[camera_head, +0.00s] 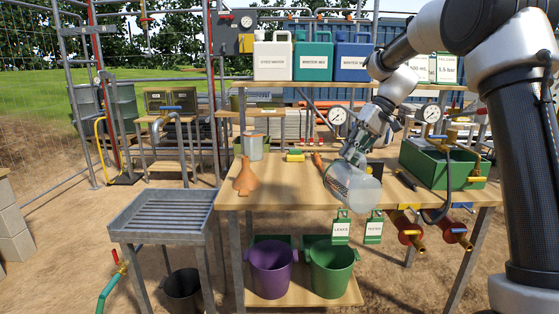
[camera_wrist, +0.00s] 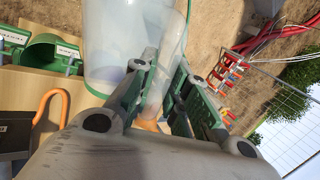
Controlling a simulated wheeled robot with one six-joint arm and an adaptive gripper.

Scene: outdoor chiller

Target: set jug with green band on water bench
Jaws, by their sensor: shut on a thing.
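A clear jug (camera_head: 352,188) is held tilted, nearly on its side, over the front of the wooden workbench (camera_head: 285,195). In the wrist view the jug (camera_wrist: 108,45) fills the top centre and shows a green band at its rim. My gripper (camera_head: 354,152) is shut on the jug's upper side, seemingly at the handle. In the wrist view my gripper (camera_wrist: 166,75) has its green-padded fingers on either side of a clear part. A metal slatted bench (camera_head: 165,212) stands left of the workbench, its top empty. I cannot tell which bench is the water bench.
Labelled jugs (camera_head: 312,58) line the shelf. Purple (camera_head: 272,266) and green (camera_head: 331,268) buckets sit below. Tags (camera_head: 341,228) hang from the front edge.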

